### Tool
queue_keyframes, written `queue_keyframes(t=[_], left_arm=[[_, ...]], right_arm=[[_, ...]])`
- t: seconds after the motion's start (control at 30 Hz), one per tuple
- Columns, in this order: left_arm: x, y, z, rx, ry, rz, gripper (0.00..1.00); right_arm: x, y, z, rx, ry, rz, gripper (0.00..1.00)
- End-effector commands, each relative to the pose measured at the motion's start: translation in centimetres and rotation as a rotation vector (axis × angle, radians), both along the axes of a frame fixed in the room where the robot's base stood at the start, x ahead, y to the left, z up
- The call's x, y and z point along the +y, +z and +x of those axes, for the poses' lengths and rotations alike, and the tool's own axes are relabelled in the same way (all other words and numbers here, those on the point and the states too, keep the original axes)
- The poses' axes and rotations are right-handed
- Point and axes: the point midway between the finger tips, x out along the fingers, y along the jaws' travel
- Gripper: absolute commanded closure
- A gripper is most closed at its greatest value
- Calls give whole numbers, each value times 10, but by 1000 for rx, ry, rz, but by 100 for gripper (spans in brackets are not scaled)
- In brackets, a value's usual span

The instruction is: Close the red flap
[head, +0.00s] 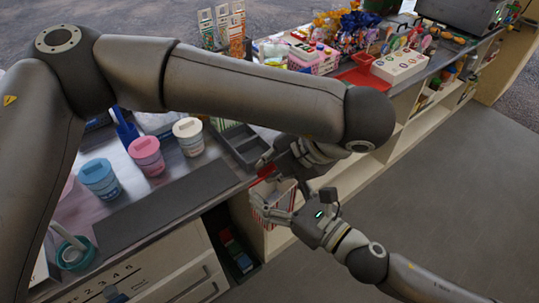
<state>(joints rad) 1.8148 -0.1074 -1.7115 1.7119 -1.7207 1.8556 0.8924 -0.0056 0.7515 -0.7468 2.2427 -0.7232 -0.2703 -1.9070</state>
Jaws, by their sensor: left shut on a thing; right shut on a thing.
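A small red and white striped box (283,190) is held at the counter's front edge, beyond the dark tray. The red flap (266,172) shows at its top and stands up at a tilt. My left gripper (265,163) is at the flap from above and is shut on it; its fingertips are partly hidden by my arm. My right gripper (268,212) is lower, with its fingers shut around the striped box's side. The box's far side and bottom are hidden.
A dark divided tray (243,146) lies on the counter beside my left gripper. Pink (146,156), blue (99,179) and cream (188,136) tubs stand to the left. A red tray (362,78) and white rack (400,65) are farther back. Floor at right is clear.

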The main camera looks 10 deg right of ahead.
Motion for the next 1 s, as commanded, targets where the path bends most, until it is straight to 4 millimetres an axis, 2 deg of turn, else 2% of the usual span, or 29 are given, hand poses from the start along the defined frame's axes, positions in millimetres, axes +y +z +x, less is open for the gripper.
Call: queue_keyframes(t=[0.33,0.9,0.93,1.0], left_arm=[[-7,-6,-8,-116,-2,97,100],[-8,-7,-9,-138,-2,113,100],[-8,-7,-9,-137,-2,112,82],[-8,-7,-9,-137,-2,112,73]], right_arm=[[0,0,0,0,0,0,43],[0,0,0,1,1,2,43],[0,0,0,1,1,2,43],[0,0,0,1,1,2,43]])
